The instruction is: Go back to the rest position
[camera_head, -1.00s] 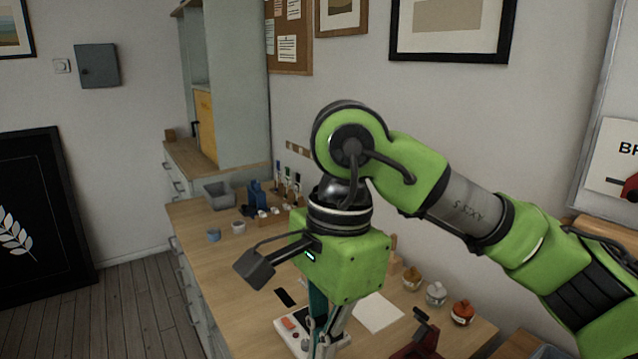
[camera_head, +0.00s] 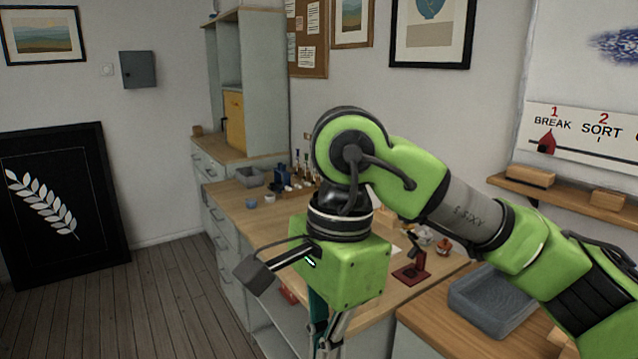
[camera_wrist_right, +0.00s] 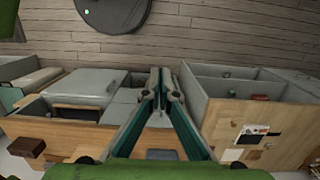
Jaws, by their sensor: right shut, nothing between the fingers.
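My right arm (camera_head: 430,185) comes in from the right in the head view and bends down at the green wrist block. The right gripper hangs below it, and its fingers run off the bottom edge of that view. In the right wrist view the right gripper (camera_wrist_right: 160,85) is shut, with its fingertips together and nothing between them. It is clear of the furniture around it. My left gripper is not in view.
A wooden workbench (camera_head: 240,217) with several small items stands behind the arm. A red stand (camera_head: 412,270) is near its right end. A grey tray (camera_head: 490,300) lies on a nearer wooden top at right. Wooden floor (camera_head: 150,300) is clear at left.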

